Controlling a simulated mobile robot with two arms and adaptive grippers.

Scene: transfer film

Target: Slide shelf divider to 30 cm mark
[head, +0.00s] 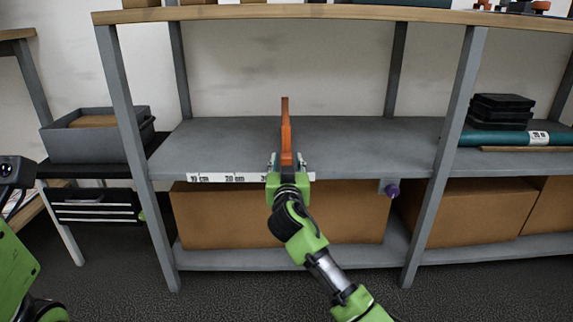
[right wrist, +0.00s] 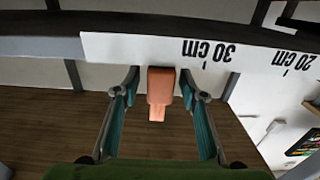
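The orange shelf divider (head: 286,125) stands upright at the front of the grey middle shelf (head: 225,140). A white scale strip (head: 215,178) with 10 cm and 20 cm labels runs along the shelf's front edge; my right gripper partly hides the 30 cm label in the head view. My right gripper (head: 287,162) is at the divider's front end. In the right wrist view, the open fingers of the gripper (right wrist: 160,88) straddle the divider's front end (right wrist: 160,85), with gaps on both sides. There the divider is beside the 30 cm mark, on the side away from 20 cm.
A cardboard box (head: 240,215) sits on the lower shelf. A purple knob (head: 392,190) hangs under the middle shelf at right. Black cases (head: 500,108) and a teal roll (head: 495,138) lie beyond the right post. The middle shelf is otherwise clear.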

